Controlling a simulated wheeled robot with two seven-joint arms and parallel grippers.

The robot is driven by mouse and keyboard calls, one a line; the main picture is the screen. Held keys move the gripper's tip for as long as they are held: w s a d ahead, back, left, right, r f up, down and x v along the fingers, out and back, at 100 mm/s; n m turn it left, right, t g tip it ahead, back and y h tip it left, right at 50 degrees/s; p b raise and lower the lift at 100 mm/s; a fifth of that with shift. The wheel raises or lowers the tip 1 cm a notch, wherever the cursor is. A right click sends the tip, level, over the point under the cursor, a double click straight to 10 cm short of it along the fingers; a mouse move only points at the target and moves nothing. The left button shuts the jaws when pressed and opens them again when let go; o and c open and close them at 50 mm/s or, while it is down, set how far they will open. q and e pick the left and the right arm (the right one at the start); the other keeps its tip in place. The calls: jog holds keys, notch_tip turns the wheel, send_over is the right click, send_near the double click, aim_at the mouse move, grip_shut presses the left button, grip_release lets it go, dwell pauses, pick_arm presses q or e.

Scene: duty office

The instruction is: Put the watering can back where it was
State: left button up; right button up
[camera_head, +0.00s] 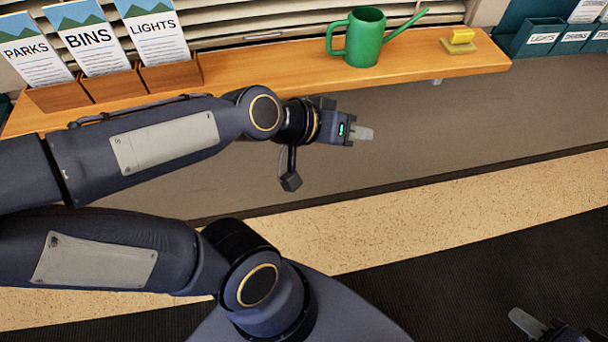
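The green watering can (366,38) stands upright on the wooden shelf (290,68), right of the shelf's middle. Its handle is on the left and its spout points up to the right. My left gripper (364,133) is in front of the shelf's front edge, below the can in the picture and apart from it. Its fingers point right and overlap in this view, so I cannot tell whether they are open; nothing shows in them. My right gripper (524,322) is at the bottom right corner, partly cut off, far from the can. Its opening cannot be made out.
Leaflet holders marked PARKS (57,95), BINS (110,85) and LIGHTS (170,76) stand at the shelf's left. A yellow sponge (461,36) lies on a small pad at its right end. Teal trays (538,38) are beyond. The shelf between the holders and can is mostly clear.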

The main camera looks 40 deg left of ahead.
pick_arm(q)
jog(key=s+a+f+g+y, duration=0.1)
jog(key=s+f+g, duration=0.3)
jog(key=s, duration=0.6)
jog(key=shift+s+a+m, duration=0.25)
jog(key=shift+a+m, duration=0.05)
jog(key=shift+a, duration=0.1)
jog(key=shift+s+a+f, duration=0.1)
